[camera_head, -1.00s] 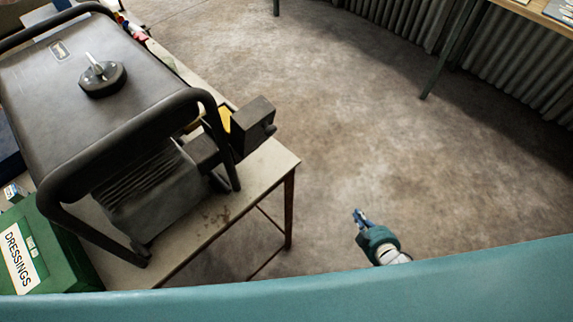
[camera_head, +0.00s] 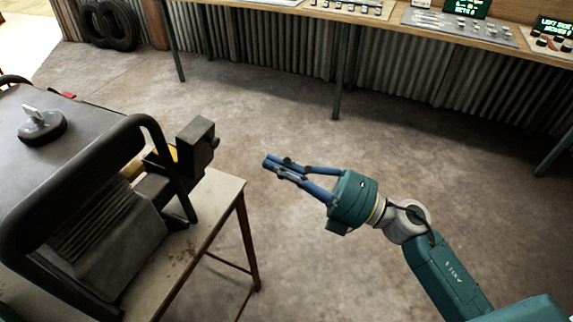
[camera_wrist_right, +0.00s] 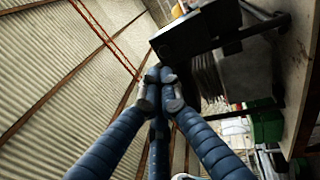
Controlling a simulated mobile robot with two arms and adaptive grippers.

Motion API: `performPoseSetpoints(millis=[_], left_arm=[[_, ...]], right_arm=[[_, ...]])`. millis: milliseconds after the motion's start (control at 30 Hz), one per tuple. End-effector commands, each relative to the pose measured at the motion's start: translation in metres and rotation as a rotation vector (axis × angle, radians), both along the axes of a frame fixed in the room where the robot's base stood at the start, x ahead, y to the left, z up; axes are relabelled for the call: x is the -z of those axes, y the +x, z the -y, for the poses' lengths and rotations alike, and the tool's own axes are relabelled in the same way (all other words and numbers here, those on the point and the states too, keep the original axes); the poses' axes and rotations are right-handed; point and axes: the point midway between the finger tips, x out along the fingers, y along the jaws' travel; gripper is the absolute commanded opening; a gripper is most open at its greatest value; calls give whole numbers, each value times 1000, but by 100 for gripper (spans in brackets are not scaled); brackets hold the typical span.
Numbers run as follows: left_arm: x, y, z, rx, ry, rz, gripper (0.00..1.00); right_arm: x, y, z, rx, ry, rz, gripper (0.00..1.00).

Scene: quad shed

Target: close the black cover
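A black box-like part (camera_head: 195,146) sticks out from the right end of a dark framed machine on a table; it may be the black cover. A yellow patch (camera_head: 160,155) shows behind it. In the right wrist view the black part (camera_wrist_right: 195,33) is just beyond the fingertips, at the top. My right gripper (camera_head: 270,162) has blue fingers drawn together at the tips, with nothing visible between them. It is right of the black part, with a gap between them in the head view. The fingers also show in the wrist view (camera_wrist_right: 160,75). My left gripper is out of view.
The machine's black tube frame (camera_head: 150,125) curves close beside the black part. The table edge (camera_head: 225,205) lies below. The floor (camera_head: 290,110) right of the table is clear; a workbench (camera_head: 400,25) stands at the back.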

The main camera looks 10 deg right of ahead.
Motion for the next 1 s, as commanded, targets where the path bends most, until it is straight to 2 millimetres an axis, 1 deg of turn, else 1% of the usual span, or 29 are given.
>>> performPoseSetpoints(millis=[33,200,400,600,1000], left_arm=[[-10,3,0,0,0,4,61],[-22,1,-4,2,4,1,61],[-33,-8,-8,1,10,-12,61],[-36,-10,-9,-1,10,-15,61],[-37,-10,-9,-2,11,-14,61]], right_arm=[[-10,6,-11,-2,5,3,0],[-18,25,-40,-1,5,1,0],[-23,41,-66,0,4,-1,0],[-24,48,-76,0,2,-1,0],[-24,49,-77,1,0,-2,0]])
